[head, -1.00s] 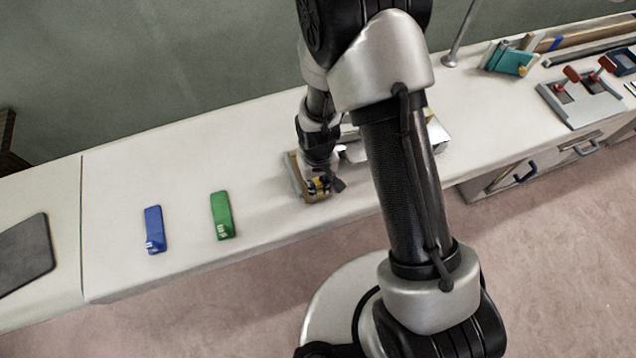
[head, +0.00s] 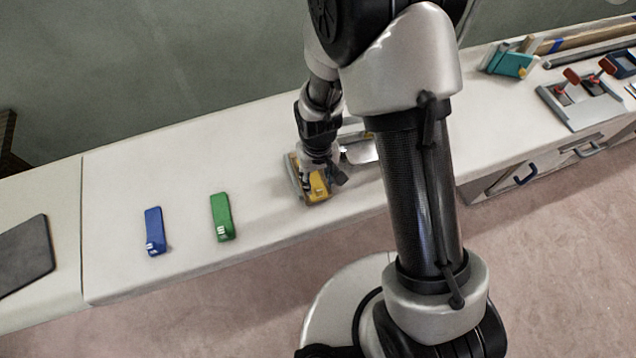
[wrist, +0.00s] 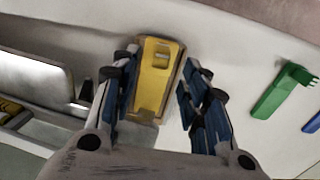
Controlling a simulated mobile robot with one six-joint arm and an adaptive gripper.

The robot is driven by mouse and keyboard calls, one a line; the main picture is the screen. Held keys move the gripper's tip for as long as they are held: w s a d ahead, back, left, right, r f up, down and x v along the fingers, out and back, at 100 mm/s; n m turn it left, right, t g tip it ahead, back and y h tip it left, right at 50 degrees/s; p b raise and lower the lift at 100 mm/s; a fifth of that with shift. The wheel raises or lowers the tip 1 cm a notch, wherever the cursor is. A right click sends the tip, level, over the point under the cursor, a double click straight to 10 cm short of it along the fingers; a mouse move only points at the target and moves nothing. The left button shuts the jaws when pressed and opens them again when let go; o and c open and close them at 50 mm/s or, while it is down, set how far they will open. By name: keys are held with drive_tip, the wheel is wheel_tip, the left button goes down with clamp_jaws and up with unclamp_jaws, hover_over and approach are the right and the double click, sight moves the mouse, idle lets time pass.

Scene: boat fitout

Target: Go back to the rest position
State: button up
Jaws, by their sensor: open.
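My gripper (wrist: 155,95) is open in the wrist view, with its blue-padded fingers spread on both sides of a yellow block (wrist: 158,68). The fingers look apart from the block, though how far above it they are is hard to tell.
A green block (head: 222,217) and a blue block (head: 154,231) lie on the bench to the left. A metal tray (head: 360,150) stands just right of the holder. A teal tool (head: 512,64) and red-handled clamps (head: 590,78) are at the far right. The bench's left stretch is mostly clear.

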wheel_tip(320, 180, up, 8)
drive_tip(key=shift+f, duration=0.2)
drive_tip(key=s+d+r+t, duration=0.1)
drive_tip(key=d+r, duration=0.3)
drive_tip(key=r, duration=0.6)
drive_tip(key=s+d+r+m+t, duration=0.1)
drive_tip(key=s+d+r, duration=0.2)
drive_tip(key=s+r, duration=0.4)
drive_tip(key=s+d+r+m+t, duration=0.2)
drive_tip(key=s+d+r, duration=0.2)
drive_tip(key=s+r, duration=0.2)
drive_tip(key=shift+s+d+r+t, duration=0.2)
drive_tip(key=shift+s+r+t, duration=0.15)
drive_tip(key=shift+s, duration=0.4)
drive_tip(key=shift+c, duration=0.2)
